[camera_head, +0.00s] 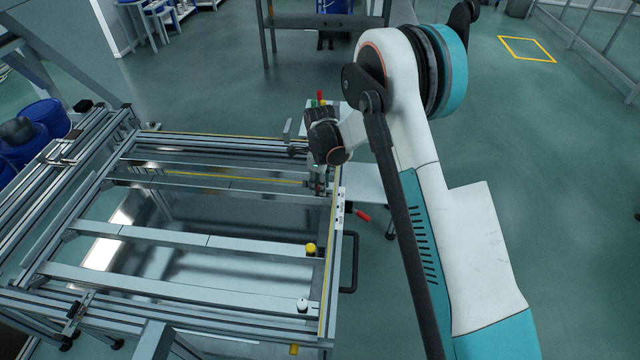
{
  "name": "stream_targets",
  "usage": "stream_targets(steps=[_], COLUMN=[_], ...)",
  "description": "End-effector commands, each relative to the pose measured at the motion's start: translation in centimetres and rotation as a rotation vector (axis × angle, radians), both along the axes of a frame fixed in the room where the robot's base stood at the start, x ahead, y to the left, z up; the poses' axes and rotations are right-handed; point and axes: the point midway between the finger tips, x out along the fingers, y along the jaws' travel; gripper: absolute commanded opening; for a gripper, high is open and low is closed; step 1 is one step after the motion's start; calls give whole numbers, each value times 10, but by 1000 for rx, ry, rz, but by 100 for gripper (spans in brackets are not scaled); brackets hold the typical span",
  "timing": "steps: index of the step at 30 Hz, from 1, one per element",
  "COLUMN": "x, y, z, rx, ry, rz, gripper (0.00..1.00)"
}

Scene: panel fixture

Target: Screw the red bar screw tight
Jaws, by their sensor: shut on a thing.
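My gripper (318,182) points down at the right end of a cross bar of the panel fixture (200,243), below my dark wrist. It is small and partly hidden by the wrist. It is shut on what appears to be the red bar screw, at the bar's end. The screw itself is hidden by the gripper, so I cannot see its head or how deep it sits.
A yellow knob (310,249) and a white knob (302,305) stand on nearer bars. A red handle (362,215) sticks out at the fixture's right side. Red and green parts (319,98) stand behind my wrist. Blue drums (45,118) are at left. Floor at right is clear.

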Motion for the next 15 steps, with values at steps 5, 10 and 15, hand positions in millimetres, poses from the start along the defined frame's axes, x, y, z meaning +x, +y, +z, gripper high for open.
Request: stream_targets(steps=[5,10,15], x=[0,0,0], y=[0,0,0], z=[0,0,0], rx=[1,1,0], ry=[0,0,0], rz=[-3,-3,-2], gripper=[0,0,42])
